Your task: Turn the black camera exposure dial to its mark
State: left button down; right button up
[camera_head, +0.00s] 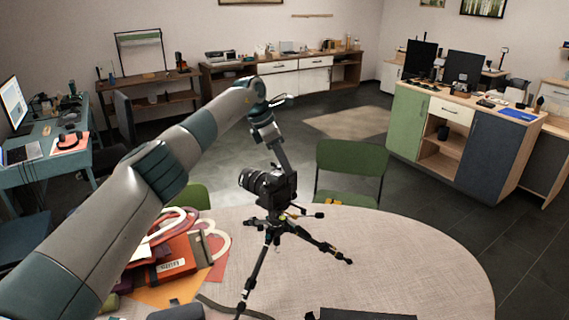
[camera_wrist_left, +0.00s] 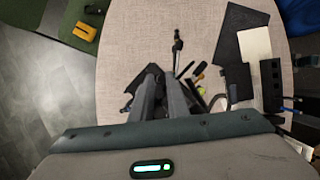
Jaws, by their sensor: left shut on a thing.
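The black camera (camera_head: 262,186) sits on a black tripod (camera_head: 272,230) that stands on the round table (camera_head: 420,250). Its lens points left. My left gripper (camera_head: 286,168) reaches down from above, with its fingers at the top of the camera. In the left wrist view its fingers (camera_wrist_left: 158,88) are close together over the dark camera body (camera_wrist_left: 140,76), shut on the exposure dial. The dial and its mark are hidden by the fingers or too small to make out. My right gripper is not in view.
Red and orange folders (camera_head: 172,258) lie on the table left of the tripod. A green chair (camera_head: 350,165) stands behind the table. A black sheet (camera_wrist_left: 228,48) and a black box (camera_wrist_left: 271,84) show in the wrist view. The table's right side is clear.

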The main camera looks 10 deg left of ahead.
pick_arm(q)
jog(key=c, duration=1.7)
grip_release()
jog(key=shift+w, duration=0.1)
jog(key=shift+f, duration=0.15)
jog(key=shift+s+n, duration=0.2)
jog(key=shift+n, duration=0.3)
